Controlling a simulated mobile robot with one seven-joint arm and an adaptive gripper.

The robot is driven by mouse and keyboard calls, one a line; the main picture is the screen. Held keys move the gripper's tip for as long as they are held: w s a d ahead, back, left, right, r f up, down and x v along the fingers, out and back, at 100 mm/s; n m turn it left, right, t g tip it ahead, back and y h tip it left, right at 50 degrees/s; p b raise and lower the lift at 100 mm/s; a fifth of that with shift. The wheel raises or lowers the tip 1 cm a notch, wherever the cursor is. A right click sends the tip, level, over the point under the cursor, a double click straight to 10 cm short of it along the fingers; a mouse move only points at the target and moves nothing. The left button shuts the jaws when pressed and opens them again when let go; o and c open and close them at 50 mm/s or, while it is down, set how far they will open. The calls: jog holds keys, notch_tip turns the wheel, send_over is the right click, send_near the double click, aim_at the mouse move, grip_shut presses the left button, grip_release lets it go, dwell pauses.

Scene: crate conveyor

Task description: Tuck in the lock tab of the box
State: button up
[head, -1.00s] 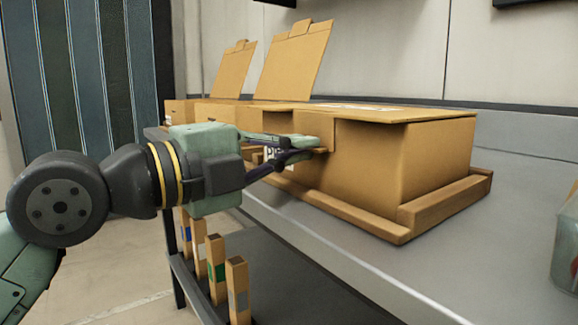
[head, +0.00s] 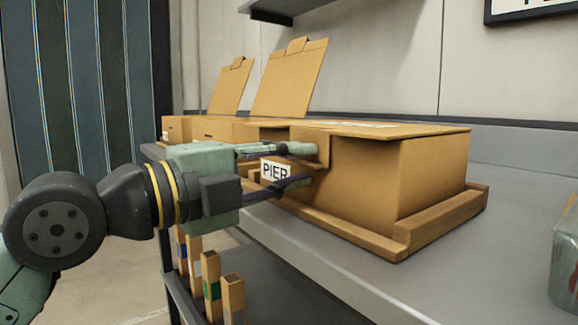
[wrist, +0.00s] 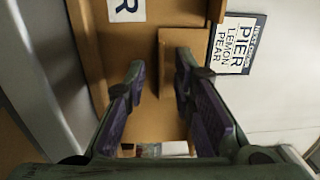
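The brown cardboard box (head: 430,177) has its lid lying flat over the top. Its lock tab (head: 317,144) stands at the front upper edge, outside the front wall; in the wrist view the tab (wrist: 184,55) is a tan flap at the fingertips. My gripper (head: 301,164) is in front of the box with its fingers apart, one above the other. The upper finger is at the tab, but I cannot tell if it touches. The lower finger is below it near the front wall. In the wrist view nothing is held between the fingertips (wrist: 158,65).
The box sits in a brown tray (head: 445,222) on a grey bench (head: 345,265). A PIER label (head: 275,170) shows behind the fingers. Two raised lids (head: 291,80) stand farther back. Several wooden posts (head: 212,285) stand below the bench's front edge. A container (head: 566,255) is at right.

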jog(key=v, duration=1.2)
